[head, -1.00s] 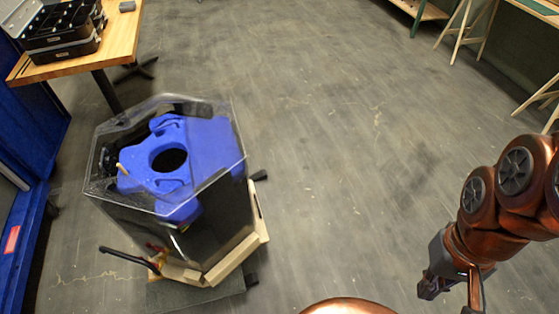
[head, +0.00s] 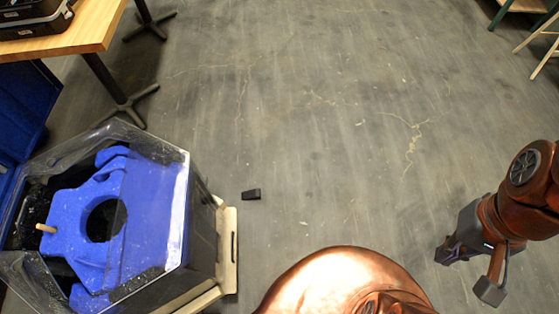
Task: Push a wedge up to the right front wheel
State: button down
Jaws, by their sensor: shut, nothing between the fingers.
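The tank (head: 200,225) is a clear-walled, many-sided box on a light wooden base, at the lower left of the head view. A blue part with a round hole (head: 75,225) sits inside it. The tank's wheels are hidden, the right front one included. My gripper (head: 446,254) is shut and empty at the right, above the floor, well away from the wedge and the tank.
A wooden table (head: 85,38) with a black case (head: 35,20) stands at the upper left, with dark table feet (head: 135,105) on the floor. Blue furniture (head: 25,115) is at the left edge. Trestle legs (head: 535,40) show at the upper right. The middle floor is clear.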

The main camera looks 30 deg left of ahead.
aim_at(255, 194)
jog(key=i, duration=1.35)
jog(key=u, duration=4.1)
